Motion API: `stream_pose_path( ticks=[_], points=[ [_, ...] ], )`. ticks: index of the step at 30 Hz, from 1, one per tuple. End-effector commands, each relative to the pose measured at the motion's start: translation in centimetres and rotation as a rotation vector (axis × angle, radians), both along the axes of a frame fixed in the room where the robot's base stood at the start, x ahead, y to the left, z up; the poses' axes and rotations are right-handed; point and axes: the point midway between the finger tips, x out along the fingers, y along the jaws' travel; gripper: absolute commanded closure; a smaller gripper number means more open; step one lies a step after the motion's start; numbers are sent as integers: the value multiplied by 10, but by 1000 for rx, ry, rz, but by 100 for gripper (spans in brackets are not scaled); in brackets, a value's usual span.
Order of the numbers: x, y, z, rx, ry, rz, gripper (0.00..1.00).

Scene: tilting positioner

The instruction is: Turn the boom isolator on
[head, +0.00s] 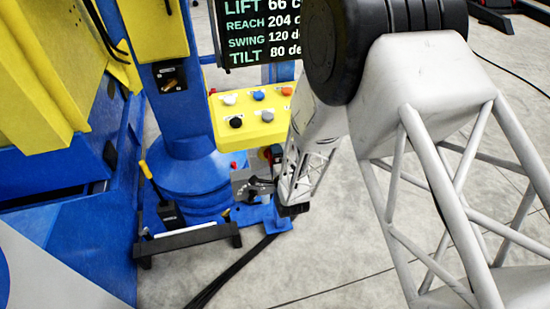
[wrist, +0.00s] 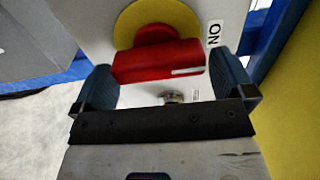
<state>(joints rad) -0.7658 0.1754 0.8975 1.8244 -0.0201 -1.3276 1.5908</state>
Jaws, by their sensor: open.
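In the wrist view the isolator's red handle (wrist: 160,60) stands out from a yellow disc (wrist: 185,14) on a pale panel. The handle lies roughly across the picture, with a white mark near its right end. An ON label (wrist: 214,33), turned sideways, is right of the disc. My gripper (wrist: 161,66) is open, with one blue finger on each side of the handle. A gap shows at the left finger; whether the right finger touches is unclear. In the head view my arm reaches down beside the blue column, and the handle cannot be clearly made out there.
A small silver fitting (wrist: 172,97) sits on the panel below the handle. A yellow button box (head: 250,117) is on the blue column (head: 190,125). A black stand (head: 190,238) with a yellow-handled lever is left of my wrist. Black cables (head: 240,265) cross the floor.

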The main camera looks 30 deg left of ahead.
Motion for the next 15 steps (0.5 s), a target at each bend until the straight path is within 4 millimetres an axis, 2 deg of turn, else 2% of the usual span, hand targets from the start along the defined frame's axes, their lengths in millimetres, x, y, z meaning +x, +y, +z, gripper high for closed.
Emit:
stream_pose_path(
  ticks=[15],
  points=[
    [-39, -40, 0, 0, 0, 0, 0]
  ],
)
